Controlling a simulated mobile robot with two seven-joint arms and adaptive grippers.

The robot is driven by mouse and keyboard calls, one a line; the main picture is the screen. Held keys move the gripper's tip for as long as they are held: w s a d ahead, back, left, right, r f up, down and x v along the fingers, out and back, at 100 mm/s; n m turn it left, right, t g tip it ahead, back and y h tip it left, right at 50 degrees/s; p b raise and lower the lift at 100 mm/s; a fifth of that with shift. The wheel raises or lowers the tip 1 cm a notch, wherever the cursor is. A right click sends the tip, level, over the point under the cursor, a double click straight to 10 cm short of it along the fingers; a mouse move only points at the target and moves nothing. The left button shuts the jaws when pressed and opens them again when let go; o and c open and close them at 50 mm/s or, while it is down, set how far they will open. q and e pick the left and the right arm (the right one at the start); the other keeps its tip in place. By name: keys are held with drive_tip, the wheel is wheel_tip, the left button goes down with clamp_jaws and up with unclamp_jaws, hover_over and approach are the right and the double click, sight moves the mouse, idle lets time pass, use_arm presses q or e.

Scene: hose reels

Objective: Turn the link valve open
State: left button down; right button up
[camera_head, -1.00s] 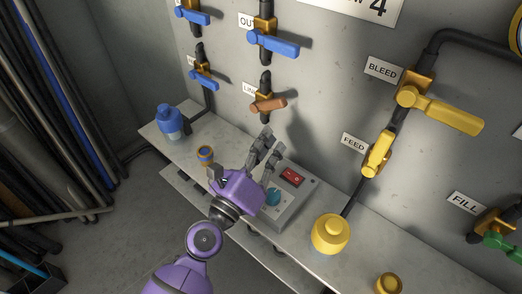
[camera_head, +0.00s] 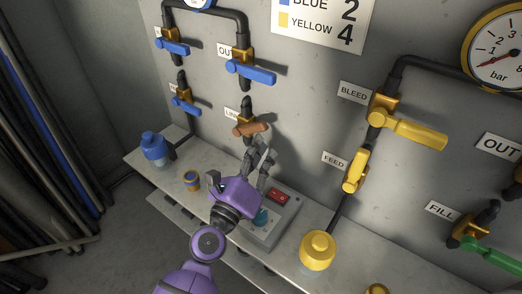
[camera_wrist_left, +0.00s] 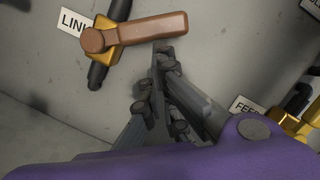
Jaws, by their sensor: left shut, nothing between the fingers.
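The link valve (camera_head: 251,129) has a brown lever on a brass body, on a short dark vertical pipe on the grey wall. Its lever points right, crosswise to the pipe. It also shows at the top of the left wrist view (camera_wrist_left: 145,31), beside a partly hidden LINK label (camera_wrist_left: 73,22). My purple left gripper (camera_head: 260,155) is just below the lever, its grey fingers pointing up. In the left wrist view the fingers (camera_wrist_left: 163,70) are shut and empty, with one tip close under the lever's free end. I cannot tell whether it touches. My right gripper is out of view.
Blue-handled valves (camera_head: 251,71) are above and left of the link valve. Yellow bleed (camera_head: 408,126) and feed (camera_head: 355,171) valves are right. Below, a shelf (camera_head: 167,203) holds a blue bottle (camera_head: 154,147), a switch box (camera_head: 283,215) and a yellow container (camera_head: 317,251).

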sight(256, 124)
use_arm(q)
drive_tip(key=shift+r+n+p, duration=0.3)
drive_tip(key=shift+r+p, duration=0.05)
drive_tip(key=shift+p, duration=0.15)
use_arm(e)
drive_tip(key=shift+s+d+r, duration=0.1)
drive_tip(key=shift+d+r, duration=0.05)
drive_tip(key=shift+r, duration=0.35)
